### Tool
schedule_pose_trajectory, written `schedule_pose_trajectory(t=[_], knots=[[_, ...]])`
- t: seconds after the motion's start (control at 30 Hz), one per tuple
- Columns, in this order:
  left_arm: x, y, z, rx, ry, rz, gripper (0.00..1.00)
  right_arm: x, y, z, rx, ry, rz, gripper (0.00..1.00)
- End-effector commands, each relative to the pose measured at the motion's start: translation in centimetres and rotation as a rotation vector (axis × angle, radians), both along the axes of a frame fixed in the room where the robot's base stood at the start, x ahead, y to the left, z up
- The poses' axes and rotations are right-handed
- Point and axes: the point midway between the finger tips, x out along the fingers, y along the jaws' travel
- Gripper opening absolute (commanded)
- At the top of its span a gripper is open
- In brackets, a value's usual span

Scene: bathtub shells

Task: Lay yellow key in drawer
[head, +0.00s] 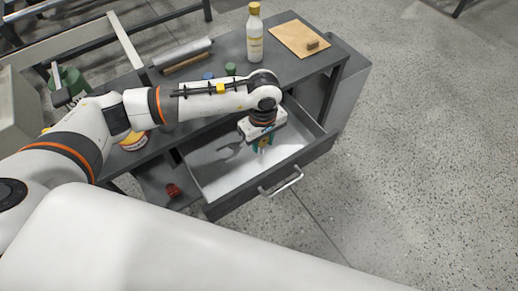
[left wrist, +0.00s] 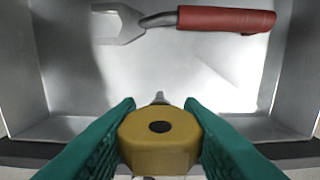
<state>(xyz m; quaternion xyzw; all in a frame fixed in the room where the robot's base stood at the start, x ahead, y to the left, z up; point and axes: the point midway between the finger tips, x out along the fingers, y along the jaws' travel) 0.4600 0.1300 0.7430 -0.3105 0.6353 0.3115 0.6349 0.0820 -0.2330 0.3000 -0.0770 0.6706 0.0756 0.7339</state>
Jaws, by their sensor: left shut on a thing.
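The yellow key (left wrist: 160,143) has a chunky head with a dark round hole, and its metal shaft points away in the left wrist view. My left gripper (head: 263,146) is shut on the key's head with green fingers, which also show in the left wrist view (left wrist: 158,128). The drawer (head: 218,177) is pulled open under the bench, and the gripper is over its inside. In the left wrist view the drawer floor (left wrist: 75,85) lies beyond the key. I cannot tell whether the key touches it. My right gripper is not in view.
A red-handled metal tool (left wrist: 225,19) lies in the drawer along the far side of the left wrist view. The bench top (head: 228,50) holds a bottle (head: 254,38) and a tan board (head: 290,38). The drawer handle (head: 281,182) sticks out in front. Speckled floor at right is clear.

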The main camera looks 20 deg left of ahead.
Motion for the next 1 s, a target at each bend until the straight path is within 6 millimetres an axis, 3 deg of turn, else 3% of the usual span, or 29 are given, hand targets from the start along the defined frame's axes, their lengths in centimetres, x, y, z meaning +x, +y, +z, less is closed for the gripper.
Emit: schedule_pose_trajectory(t=[0.43, 0.83, 0.87, 0.97, 1.0], knots=[[0.0, 0.0, -4.9, 0.0, 0.0, -0.002, 0.12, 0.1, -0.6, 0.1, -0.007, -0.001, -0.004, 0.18], [0.0, 0.0, -5.6, 0.0, -0.002, -0.003, 0.12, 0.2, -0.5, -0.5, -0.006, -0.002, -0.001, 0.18], [0.0, 0.0, -5.4, 0.0, -0.002, -0.003, 0.39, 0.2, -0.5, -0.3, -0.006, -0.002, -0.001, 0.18], [0.0, 0.0, -5.4, 0.0, -0.001, -0.003, 0.55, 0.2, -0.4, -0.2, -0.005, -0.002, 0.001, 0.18], [0.0, 0.0, -5.4, 0.0, -0.001, -0.003, 0.56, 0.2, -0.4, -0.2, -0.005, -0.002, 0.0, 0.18]])
